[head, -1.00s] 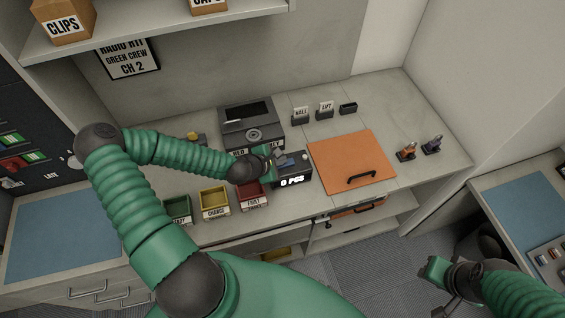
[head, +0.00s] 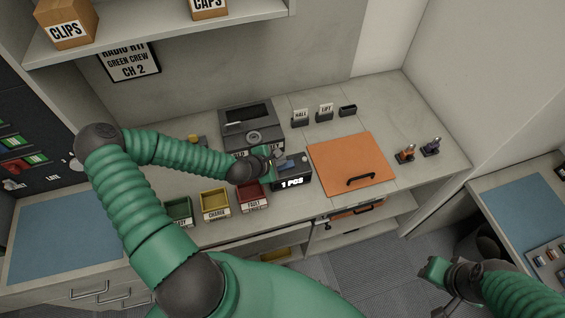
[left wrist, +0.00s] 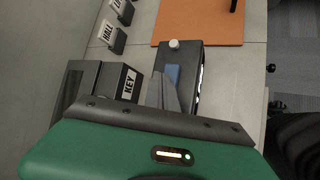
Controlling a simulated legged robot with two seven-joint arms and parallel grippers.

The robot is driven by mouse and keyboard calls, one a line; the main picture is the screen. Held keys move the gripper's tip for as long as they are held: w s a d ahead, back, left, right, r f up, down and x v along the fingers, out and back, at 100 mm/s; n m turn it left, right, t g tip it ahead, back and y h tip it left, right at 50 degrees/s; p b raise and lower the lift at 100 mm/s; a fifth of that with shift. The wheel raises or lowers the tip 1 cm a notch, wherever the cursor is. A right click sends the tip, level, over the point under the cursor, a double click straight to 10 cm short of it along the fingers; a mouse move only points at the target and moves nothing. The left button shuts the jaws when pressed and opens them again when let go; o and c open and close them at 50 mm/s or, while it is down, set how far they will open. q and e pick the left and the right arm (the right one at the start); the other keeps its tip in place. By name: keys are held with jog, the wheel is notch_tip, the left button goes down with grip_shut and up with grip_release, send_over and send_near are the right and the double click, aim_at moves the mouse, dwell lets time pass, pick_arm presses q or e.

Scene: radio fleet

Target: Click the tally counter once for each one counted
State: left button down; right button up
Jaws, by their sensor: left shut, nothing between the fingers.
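The tally counter (head: 293,178) is a small black box on the counter top; its front display reads "1 PCS". In the left wrist view the counter (left wrist: 187,56) shows a blue pad on top and a white knob at its far end. My left gripper (head: 278,162) is shut and empty, its tips at the blue pad; I cannot tell whether they touch it. The fingers (left wrist: 168,95) hide part of the pad in the wrist view. My right gripper (head: 447,285) is low at the right, away from the counter; its jaw state is unclear.
Green (head: 178,210), yellow (head: 214,201) and red (head: 252,196) bins stand left of the tally counter. A dark box (head: 252,128) stands behind it. An orange board (head: 340,160) with a black handle lies to its right. Two small radios (head: 431,147) stand farther right.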

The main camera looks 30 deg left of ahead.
aim_at(281, 167)
pick_arm(q)
jog(key=shift+r, duration=0.2)
notch_tip(281, 167, up, 5)
jog(key=p, duration=0.4)
jog(key=shift+r+p, duration=0.1)
jog(key=shift+p, duration=0.3)
dwell(0.4)
